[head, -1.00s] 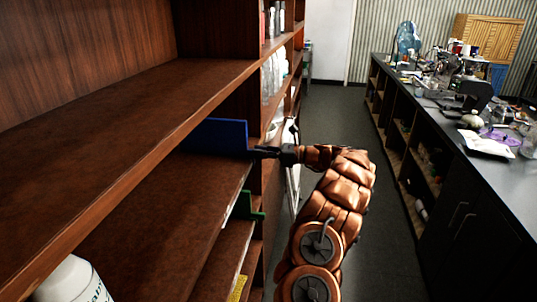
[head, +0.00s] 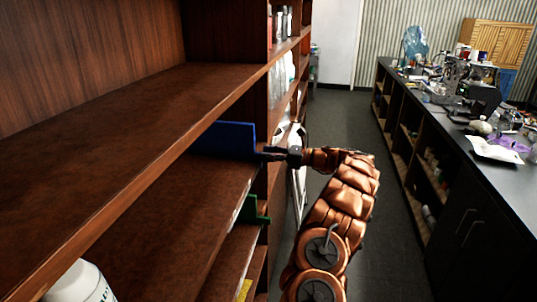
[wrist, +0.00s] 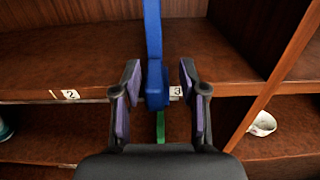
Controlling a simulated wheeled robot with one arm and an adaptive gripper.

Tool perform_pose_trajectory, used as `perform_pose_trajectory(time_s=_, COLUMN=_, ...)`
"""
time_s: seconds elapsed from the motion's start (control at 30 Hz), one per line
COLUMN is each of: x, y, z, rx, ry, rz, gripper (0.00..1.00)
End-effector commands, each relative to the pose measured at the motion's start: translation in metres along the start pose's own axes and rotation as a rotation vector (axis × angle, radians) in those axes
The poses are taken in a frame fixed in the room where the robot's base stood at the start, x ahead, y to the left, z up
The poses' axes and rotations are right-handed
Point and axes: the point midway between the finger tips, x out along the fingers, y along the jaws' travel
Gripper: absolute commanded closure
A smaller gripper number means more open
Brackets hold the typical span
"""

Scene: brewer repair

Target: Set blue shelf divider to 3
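The blue shelf divider (head: 232,139) stands upright on a middle shelf board, near the far upright panel. In the wrist view the divider (wrist: 153,45) runs down the middle to a thicker blue block at the shelf's front edge. A label "3" (wrist: 175,91) is just right of that block, partly hidden by it. A label "2" (wrist: 70,95) is further left on the same edge. My gripper (head: 268,153) is at the divider's front end. In the wrist view my gripper (wrist: 160,92) is open, with a finger on each side of the block and gaps between.
A green divider (head: 251,211) is on the shelf below; it also shows in the wrist view (wrist: 160,127). A wooden upright (wrist: 283,70) stands to the right. A white bottle (head: 80,283) is near left. A black counter (head: 470,175) lines the aisle's right.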

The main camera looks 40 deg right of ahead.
Motion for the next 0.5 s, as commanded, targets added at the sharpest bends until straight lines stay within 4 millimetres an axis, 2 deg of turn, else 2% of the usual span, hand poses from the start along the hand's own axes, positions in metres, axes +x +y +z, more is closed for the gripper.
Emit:
perform_pose_trajectory(time_s=0.3, x=-0.001, y=0.001, z=-0.001, rx=0.002, ry=0.001, rz=0.003, gripper=0.56)
perform_pose_trajectory(time_s=0.5, x=-0.023, y=0.0, z=-0.002, rx=0.0, ry=0.002, rz=0.002, gripper=0.56)
